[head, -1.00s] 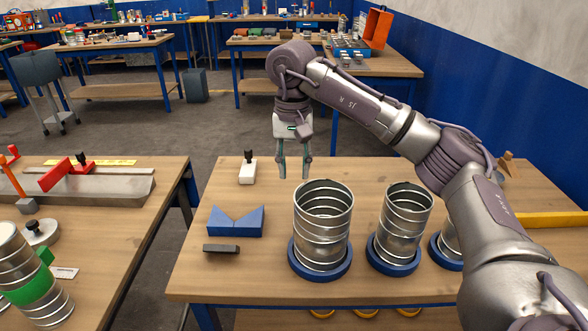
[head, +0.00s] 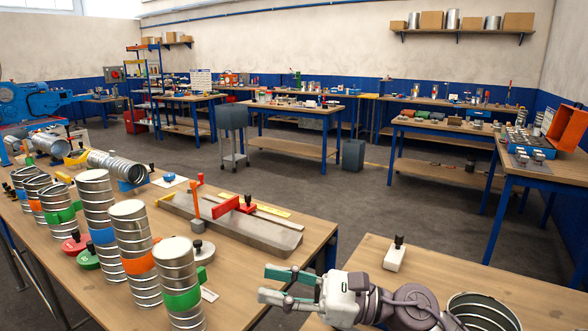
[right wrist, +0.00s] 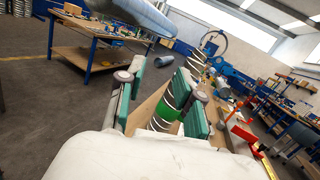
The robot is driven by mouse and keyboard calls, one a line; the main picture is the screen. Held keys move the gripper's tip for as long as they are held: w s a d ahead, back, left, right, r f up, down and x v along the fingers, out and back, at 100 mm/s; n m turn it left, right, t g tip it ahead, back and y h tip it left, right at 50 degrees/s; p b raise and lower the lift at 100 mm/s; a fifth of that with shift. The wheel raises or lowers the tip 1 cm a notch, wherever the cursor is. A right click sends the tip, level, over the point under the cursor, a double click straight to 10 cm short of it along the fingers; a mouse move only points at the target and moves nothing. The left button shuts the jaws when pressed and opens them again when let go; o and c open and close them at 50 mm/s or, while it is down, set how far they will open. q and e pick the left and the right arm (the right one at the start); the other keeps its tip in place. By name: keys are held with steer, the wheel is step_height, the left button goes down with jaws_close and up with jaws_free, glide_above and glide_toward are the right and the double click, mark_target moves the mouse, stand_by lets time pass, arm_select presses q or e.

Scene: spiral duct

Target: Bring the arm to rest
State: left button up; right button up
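The right wrist view also shows the open fingers (right wrist: 162,68), with benches and ducts beyond the gap. The spiral duct with a green band (head: 182,298) stands upright on the left workbench, left of the gripper and apart from it in the head view. My left gripper is in neither view.
An open metal duct (head: 486,312) stands behind my right wrist at the lower right. A white block with a black knob (head: 396,255) sits on the right bench. Several banded ducts and a grey fixture with red clamps (head: 235,225) occupy the left bench. A floor gap separates the benches.

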steer(key=w+d+f+m+t+h, duration=0.15)
steer(key=d+m+t+h, duration=0.3)
steer(key=m+t, duration=0.65)
steer(key=w+d+m+t+h, duration=0.35)
steer(key=d+m+t, duration=0.2)
steer(key=m, duration=1.05)
steer(key=s+d+f+m+g+h, duration=0.2)
steer(key=d+f+m+h, duration=0.3)
steer(key=f+m, duration=0.3)
steer(key=s+d+f+m+g+h, duration=0.2)
steer(key=s+d+f+m+h, duration=0.1)
steer(key=d+f+m+h, duration=0.4)
steer(key=s+d+f+m+g, duration=0.1)
steer(key=s+f+m+g, duration=0.45)
steer(key=s+f, duration=0.4)
steer(key=s+f+m+g, duration=0.4)
steer(key=s+f+g, duration=0.25)
steer(key=s, duration=0.65)
step_height(320, 180, down, 29)
steer(key=s+g, duration=0.1)
steer(key=s, duration=0.2)
steer(key=s+d+f+g, duration=0.1)
steer(key=s+d+f, duration=0.2)
steer(key=s+f, duration=1.1)
steer(key=shift+s+y, duration=0.3)
steer(key=shift+s, duration=0.4)
